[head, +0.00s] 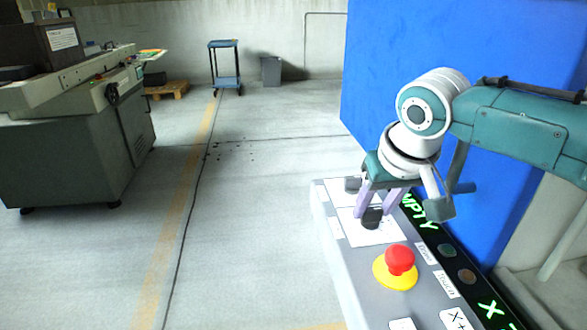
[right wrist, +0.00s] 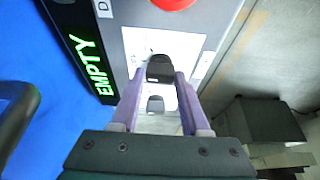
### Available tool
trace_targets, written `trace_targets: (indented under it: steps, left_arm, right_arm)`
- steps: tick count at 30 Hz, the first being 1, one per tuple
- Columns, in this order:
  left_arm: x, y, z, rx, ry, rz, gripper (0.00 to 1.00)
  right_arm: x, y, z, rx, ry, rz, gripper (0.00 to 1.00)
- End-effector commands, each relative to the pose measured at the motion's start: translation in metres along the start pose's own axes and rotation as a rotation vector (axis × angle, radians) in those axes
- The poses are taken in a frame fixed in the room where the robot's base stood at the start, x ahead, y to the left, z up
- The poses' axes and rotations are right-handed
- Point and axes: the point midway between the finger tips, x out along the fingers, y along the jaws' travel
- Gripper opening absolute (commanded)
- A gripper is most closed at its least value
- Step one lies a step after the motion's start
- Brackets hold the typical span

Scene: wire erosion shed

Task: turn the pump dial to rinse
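A black dial knob (head: 372,218) stands on a white plate on the grey control panel; it also shows in the right wrist view (right wrist: 160,69). My right gripper (head: 371,207) is over the panel, its purple fingers pointing down at the plate. In the right wrist view its fingertips (right wrist: 161,75) stand on either side of the knob, apart, with what looks like a slim gap. A second dark knob (head: 352,184) sits behind, and shows between the fingers in the right wrist view (right wrist: 155,104). The dial markings are too small or covered to read. My left gripper is not in view.
A red stop button (head: 399,260) on a yellow base is on the panel in front of the knob. A black display strip (head: 422,220) with green "EMPTY" runs along the right. A blue wall panel (head: 385,85) rises behind. The floor left of the panel is clear.

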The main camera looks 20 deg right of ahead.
Motion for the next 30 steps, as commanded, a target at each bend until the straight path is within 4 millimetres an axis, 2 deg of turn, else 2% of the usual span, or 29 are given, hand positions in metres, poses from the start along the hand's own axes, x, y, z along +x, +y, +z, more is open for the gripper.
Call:
trace_targets:
  steps: [1,9,12,23,30]
  left_arm:
    - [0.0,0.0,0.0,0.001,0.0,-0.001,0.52]
    - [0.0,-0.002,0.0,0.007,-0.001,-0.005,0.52]
    - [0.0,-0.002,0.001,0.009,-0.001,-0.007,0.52]
    - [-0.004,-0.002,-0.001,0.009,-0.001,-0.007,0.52]
    - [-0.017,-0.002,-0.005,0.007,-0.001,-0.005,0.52]
  right_arm:
    - [0.0,0.0,0.0,0.0,0.0,0.0,0.39]
    - [0.0,0.0,0.0,0.0,0.0,0.0,0.09]
    - [0.0,0.0,0.0,0.0,0.0,0.0,0.0]
    - [-0.001,-0.001,0.0,0.029,-0.002,0.012,0.0]
    - [-0.002,-0.003,0.0,0.15,-0.004,0.06,0.0]
